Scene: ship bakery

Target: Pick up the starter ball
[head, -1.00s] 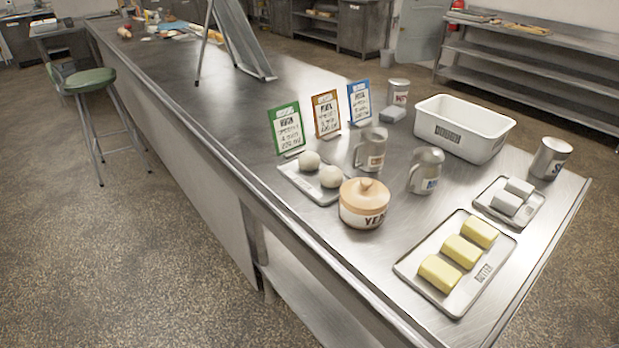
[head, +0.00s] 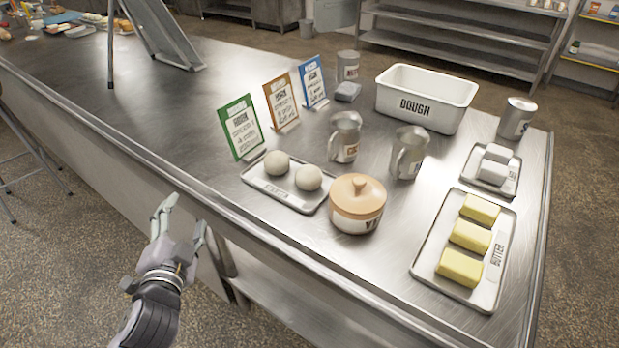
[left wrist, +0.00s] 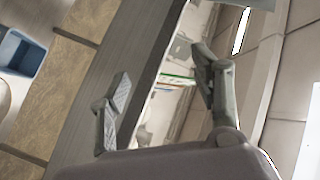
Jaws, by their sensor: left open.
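Two pale round starter balls lie on a small metal tray (head: 262,189) near the table's front edge. One ball (head: 277,163) is on the left of the tray and the other ball (head: 308,178) is on the right. My left gripper (head: 182,219) is open and empty, in front of the table edge, to the left of and nearer than the tray. In the left wrist view its two fingers (left wrist: 163,92) are spread with nothing between them. The balls cannot be made out in that view. My right gripper is not in view.
A lidded yeast pot (head: 357,204) stands just right of the tray. Green, orange and blue cards (head: 241,127) stand behind it. Two metal jugs (head: 345,137), a white dough bin (head: 425,98) and a butter tray (head: 425,262) are further right.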

